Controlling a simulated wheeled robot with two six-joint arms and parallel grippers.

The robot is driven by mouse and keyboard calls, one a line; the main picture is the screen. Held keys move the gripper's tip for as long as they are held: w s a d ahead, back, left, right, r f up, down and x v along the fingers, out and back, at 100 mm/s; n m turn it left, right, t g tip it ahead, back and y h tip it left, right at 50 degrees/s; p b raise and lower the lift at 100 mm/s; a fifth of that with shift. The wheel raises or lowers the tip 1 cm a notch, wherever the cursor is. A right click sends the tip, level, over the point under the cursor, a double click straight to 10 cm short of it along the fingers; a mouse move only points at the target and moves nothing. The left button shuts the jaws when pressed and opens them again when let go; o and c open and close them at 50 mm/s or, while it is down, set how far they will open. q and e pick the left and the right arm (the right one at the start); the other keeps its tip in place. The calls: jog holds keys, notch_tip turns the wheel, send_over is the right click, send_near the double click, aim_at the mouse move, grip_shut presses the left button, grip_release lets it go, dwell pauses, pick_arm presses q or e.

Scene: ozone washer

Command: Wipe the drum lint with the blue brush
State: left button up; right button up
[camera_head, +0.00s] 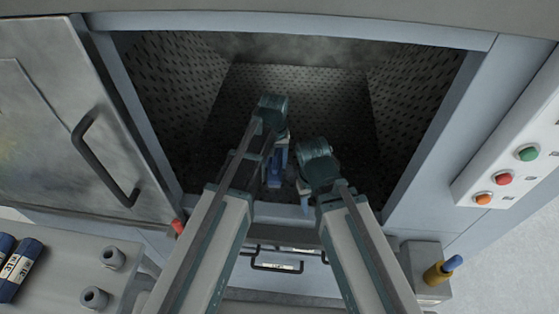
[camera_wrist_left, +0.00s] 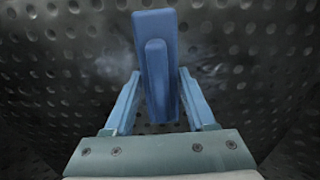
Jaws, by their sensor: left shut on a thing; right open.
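The drum (camera_head: 300,88) is an open, dark chamber with dimpled metal walls. My left gripper (camera_head: 276,172) is inside it, shut on the blue brush (camera_head: 273,180). In the left wrist view the brush (camera_wrist_left: 157,58) stands between the two fingers of the gripper (camera_wrist_left: 160,104), in front of the dimpled wall. A pale, smoky lint patch (camera_wrist_left: 112,50) shows on the wall beside the brush. I cannot tell whether the brush touches the wall. My right gripper (camera_head: 304,192) is open and empty near the drum's front edge, right of the left one.
An open door with a dark handle (camera_head: 103,160) is at the left. A control panel with coloured buttons (camera_head: 504,178) is at the right. A side table (camera_head: 60,262) holds blue rolls (camera_head: 20,268) and grey cups (camera_head: 113,258).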

pick_arm(q)
jog(key=shift+w+a, duration=0.1)
jog(key=shift+a, duration=1.3)
jog(key=shift+a, duration=0.1)
jog(key=shift+a, duration=1.8)
jog(key=shift+w+a, duration=0.1)
jog(key=shift+a, duration=1.75)
jog(key=shift+w+d+f, duration=0.1)
jog(key=shift+w, duration=0.85)
jog(key=shift+d, duration=0.1)
